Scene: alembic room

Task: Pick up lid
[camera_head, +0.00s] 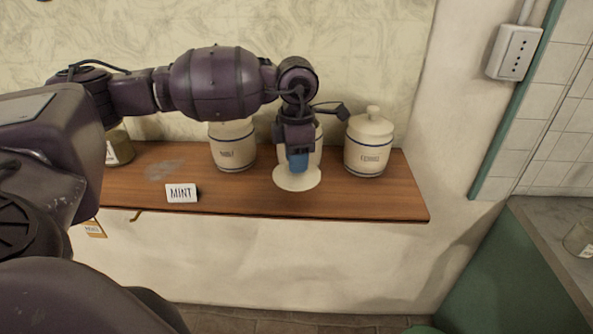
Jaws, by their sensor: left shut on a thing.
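My left gripper (298,162) comes in from the left over the wooden shelf, pointing down, and is shut on a round cream lid (297,180). The lid shows as a flat pale disc just under the blue fingertips, in front of a cream jar (315,150). The gripper hides most of that jar. I cannot tell whether the lid touches the shelf. My right gripper is out of view.
The shelf (240,202) also bears a lidded cream jar (368,150) at right, another cream jar (232,148) at left, its top hidden by my arm, an olive jar (120,150) and a MINT card (181,193). A wall stands right.

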